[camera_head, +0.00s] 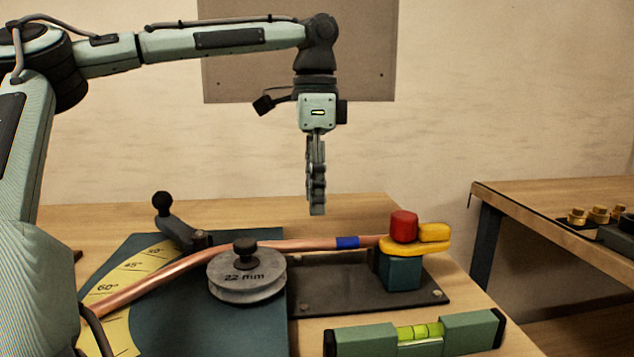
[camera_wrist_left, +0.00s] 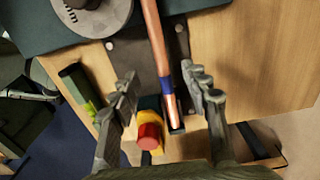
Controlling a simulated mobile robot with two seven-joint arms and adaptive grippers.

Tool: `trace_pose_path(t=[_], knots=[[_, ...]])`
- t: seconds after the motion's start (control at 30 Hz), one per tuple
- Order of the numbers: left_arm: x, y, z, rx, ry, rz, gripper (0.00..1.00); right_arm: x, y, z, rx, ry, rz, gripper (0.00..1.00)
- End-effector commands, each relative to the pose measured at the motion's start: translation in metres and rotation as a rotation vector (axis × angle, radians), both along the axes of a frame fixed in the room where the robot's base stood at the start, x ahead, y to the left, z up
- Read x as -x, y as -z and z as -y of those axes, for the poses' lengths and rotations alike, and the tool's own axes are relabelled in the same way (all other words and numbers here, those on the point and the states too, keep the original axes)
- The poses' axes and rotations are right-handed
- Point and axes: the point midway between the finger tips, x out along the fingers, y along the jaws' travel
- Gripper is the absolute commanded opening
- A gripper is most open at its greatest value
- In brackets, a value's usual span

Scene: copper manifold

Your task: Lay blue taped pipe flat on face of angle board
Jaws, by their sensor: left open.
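The copper pipe (camera_head: 303,244) has a band of blue tape (camera_head: 347,242) near its right end. It passes behind the grey 22 mm wheel (camera_head: 246,276), bends, and slopes down left across the yellow angle scale (camera_head: 128,272) on the dark teal board (camera_head: 190,318). Its right end is by the clamp block. In the left wrist view, the pipe (camera_wrist_left: 155,45) and tape (camera_wrist_left: 165,87) run between the spread fingers. My left gripper (camera_head: 316,210) points down, open and empty, above the pipe, left of the tape. My right gripper is not in view.
A teal clamp block (camera_head: 400,272) with a red knob (camera_head: 403,226) and yellow lever (camera_head: 415,246) stands at the pipe's right end on a dark plate (camera_head: 340,290). A black-knobbed handle (camera_head: 175,222) rises behind. A green spirit level (camera_head: 415,334) lies in front.

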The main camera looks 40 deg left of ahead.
Motion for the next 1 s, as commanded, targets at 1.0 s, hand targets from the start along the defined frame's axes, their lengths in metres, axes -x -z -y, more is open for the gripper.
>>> trace_pose_path(t=[1.0], knots=[[0.0,0.097,0.0,0.0,0.0,-0.001,0.47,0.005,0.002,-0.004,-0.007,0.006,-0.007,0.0]])
